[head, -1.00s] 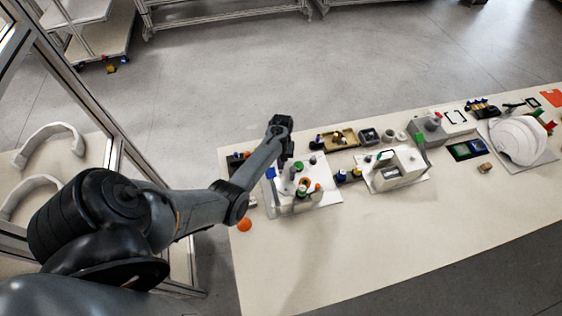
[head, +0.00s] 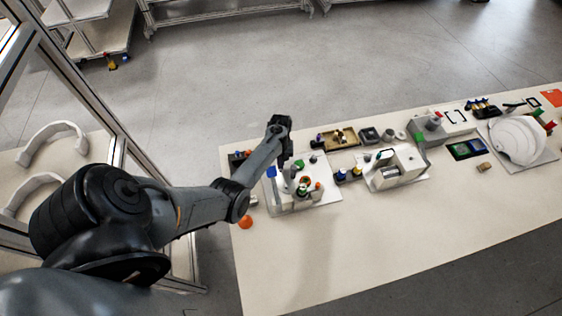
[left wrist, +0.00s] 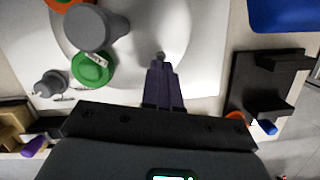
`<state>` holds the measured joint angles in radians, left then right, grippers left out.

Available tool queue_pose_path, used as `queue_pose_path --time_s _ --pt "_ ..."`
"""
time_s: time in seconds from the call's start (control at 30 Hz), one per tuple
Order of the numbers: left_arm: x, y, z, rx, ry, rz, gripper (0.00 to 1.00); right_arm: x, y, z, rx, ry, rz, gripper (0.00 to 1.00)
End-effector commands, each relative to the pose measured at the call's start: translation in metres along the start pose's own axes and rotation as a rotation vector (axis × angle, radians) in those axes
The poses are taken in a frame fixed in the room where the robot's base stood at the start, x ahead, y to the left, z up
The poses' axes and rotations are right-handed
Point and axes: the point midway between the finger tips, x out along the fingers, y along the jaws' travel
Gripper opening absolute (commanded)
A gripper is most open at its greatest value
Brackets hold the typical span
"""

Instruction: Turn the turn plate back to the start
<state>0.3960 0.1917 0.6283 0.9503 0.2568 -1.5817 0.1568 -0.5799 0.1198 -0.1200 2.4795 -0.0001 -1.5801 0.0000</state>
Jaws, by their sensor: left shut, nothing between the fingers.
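The turn plate (left wrist: 180,35) is a white round disc on a white base board (head: 325,197) at the left end of the table. In the left wrist view a grey cylinder (left wrist: 90,28) and a green ring (left wrist: 93,68) stand near its edge. My left gripper (head: 284,160) is over the board's far left part. In the left wrist view its dark fingers (left wrist: 161,66) are shut and empty, with their tips by a small grey knob (left wrist: 160,56) at the disc's edge. I cannot tell whether they touch. My right gripper is not in view.
A black bracket (left wrist: 265,85) and a blue bin (left wrist: 285,12) lie close beside the board. A white fixture (head: 397,168) stands to the right, and a white helmet shell (head: 517,140) farther right. The table's front (head: 340,260) is clear.

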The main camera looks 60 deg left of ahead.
Motion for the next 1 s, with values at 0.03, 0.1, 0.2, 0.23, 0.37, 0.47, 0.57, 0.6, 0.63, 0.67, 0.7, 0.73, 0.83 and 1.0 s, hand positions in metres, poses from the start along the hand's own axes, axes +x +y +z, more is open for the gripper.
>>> queue_pose_path --time_s 0.03,0.1,0.2,0.23,0.37,0.47,0.57,0.6,0.63,0.67,0.7,0.73,0.83,1.0 --pt "-0.001 0.000 0.001 -0.006 -0.001 0.001 0.00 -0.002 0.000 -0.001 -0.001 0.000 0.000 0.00" --pt "-0.001 -0.001 0.001 -0.015 -0.001 0.003 0.00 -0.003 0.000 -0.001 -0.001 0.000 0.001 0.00" --pt "-0.001 -0.001 0.002 -0.028 -0.001 0.006 0.00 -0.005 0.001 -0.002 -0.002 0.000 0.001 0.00" --pt "-0.001 -0.001 0.002 -0.032 -0.001 0.007 0.00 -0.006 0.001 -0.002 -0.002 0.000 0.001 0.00" --pt "0.000 -0.002 0.003 -0.049 0.000 0.011 0.00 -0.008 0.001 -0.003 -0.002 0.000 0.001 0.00" --pt "0.000 -0.002 0.004 -0.062 0.000 0.015 0.00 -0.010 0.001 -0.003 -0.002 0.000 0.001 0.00" --pt "0.000 -0.003 0.005 -0.077 -0.001 0.018 0.00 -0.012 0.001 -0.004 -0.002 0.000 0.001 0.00" --pt "0.000 -0.003 0.005 -0.082 -0.002 0.019 0.00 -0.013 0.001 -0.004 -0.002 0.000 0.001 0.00" --pt "0.000 -0.003 0.005 -0.087 -0.002 0.020 0.00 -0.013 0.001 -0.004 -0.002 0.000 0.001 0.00" --pt "0.000 -0.004 0.006 -0.092 -0.002 0.021 0.00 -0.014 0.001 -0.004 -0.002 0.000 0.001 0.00" --pt "0.001 -0.004 0.006 -0.098 -0.002 0.022 0.00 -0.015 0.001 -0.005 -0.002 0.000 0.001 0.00" --pt "0.000 -0.004 0.006 -0.103 -0.002 0.023 0.00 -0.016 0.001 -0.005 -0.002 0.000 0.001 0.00" --pt "0.000 -0.005 0.008 -0.126 -0.001 0.028 0.00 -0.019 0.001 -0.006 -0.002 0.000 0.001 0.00" --pt "0.000 -0.006 0.011 -0.179 -0.002 0.040 0.00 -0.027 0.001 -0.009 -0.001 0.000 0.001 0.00"
